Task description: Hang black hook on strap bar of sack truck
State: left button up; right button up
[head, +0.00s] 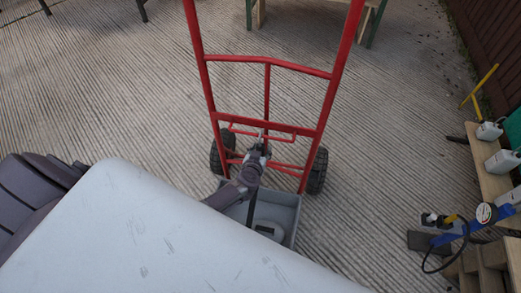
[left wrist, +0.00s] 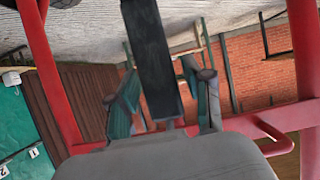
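The red sack truck (head: 329,103) stands upright in the middle of the head view, with several red crossbars between its rails. A thin red bar (head: 236,131) runs just below one crossbar; I take it for the strap bar. My left gripper (head: 264,143) is at this bar, level with the middle of the truck. In the left wrist view, its fingers (left wrist: 160,88) lean inward behind a black strap (left wrist: 152,55). The black hook is mostly hidden between them and looks held. I cannot tell whether it touches the bar. My right gripper is not in view.
A wooden bench (head: 486,160) with bottles and a blue gauge tool (head: 465,229) stand at right.

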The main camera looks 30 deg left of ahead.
pick_arm(q)
jog(key=shift+o, duration=0.3)
jog(key=v, duration=1.2)
jog(key=shift+d+f, duration=0.1)
